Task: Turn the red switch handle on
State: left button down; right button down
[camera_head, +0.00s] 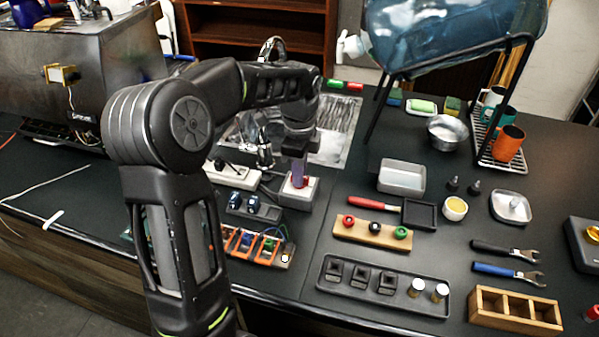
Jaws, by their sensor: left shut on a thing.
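A grey switch box (297,197) stands on the dark counter near the middle of the view. A red switch handle (299,178) rises from its top; only a small part of it shows below my fingers. My left gripper (298,163) points down over the box and is shut on the red handle. The gripper hides most of the handle, so its exact turn angle cannot be told. My left arm comes in from the left and crosses in front of the counter. My right gripper is not in view.
A white power strip (230,173) and a dark block (252,208) sit just left of the box. An orange-slotted rack (265,246) lies in front. A wooden block with colored rings (372,234), a black tray (375,287) and a metal bin (402,177) stand to the right.

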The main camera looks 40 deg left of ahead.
pick_arm(q)
jog(key=shift+w, duration=0.1)
jog(key=c, duration=1.4)
grip_release()
jog(key=shift+c, duration=0.2)
jog(key=shift+r+b, duration=0.55)
jog(key=shift+r, duration=3.4)
